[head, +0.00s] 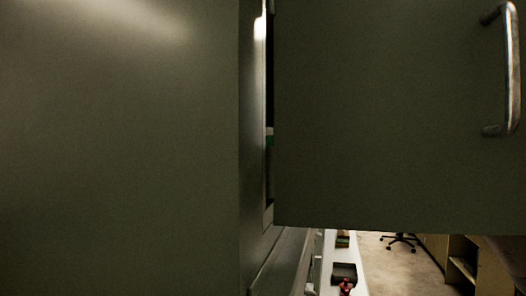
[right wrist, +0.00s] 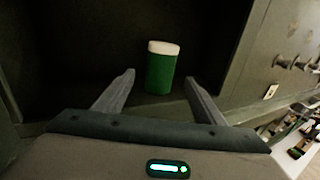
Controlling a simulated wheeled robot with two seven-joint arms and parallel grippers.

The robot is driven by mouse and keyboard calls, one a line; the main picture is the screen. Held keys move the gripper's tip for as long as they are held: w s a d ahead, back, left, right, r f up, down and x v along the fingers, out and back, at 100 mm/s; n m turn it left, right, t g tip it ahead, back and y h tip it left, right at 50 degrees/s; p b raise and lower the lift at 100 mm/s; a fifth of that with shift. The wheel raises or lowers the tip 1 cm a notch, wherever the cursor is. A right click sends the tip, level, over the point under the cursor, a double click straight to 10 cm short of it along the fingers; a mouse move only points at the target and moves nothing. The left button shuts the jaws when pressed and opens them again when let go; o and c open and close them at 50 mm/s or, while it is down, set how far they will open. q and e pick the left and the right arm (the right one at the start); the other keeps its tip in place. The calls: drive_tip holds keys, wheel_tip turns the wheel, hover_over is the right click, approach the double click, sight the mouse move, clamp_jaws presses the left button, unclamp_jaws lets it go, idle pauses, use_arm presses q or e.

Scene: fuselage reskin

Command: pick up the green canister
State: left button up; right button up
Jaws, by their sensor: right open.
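The green canister (right wrist: 161,73) with a white lid stands upright inside a dark cabinet in the right wrist view. My right gripper (right wrist: 158,80) is open, with one finger on each side of the canister's lower part in the picture. I cannot tell how far the canister is beyond the fingertips. Neither gripper shows in the head view.
A grey-green cabinet door (head: 390,120) with a metal handle (head: 511,70) stands open and fills the upper right of the head view. A large cabinet panel (head: 120,150) fills the left. Below are a white counter (head: 333,250) with a dark tray (head: 345,270), and an office chair (head: 401,240).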

sight(272, 180)
drive_tip(key=shift+w+a+r+p, duration=0.2)
drive_tip(key=shift+w+a+p, duration=0.25)
drive_tip(key=shift+p, duration=0.3)
drive_tip(key=shift+p+x, duration=1.1)
drive_tip(key=shift+x, duration=0.05)
drive_tip(key=shift+w+a+f+p, duration=0.1)
drive_tip(key=shift+w+a+p, duration=0.3)
drive_tip(key=shift+a, duration=0.15)
drive_tip(key=shift+w+a+f, duration=0.1)
drive_tip(key=shift+a, duration=0.05)
drive_tip(key=c, duration=1.2)
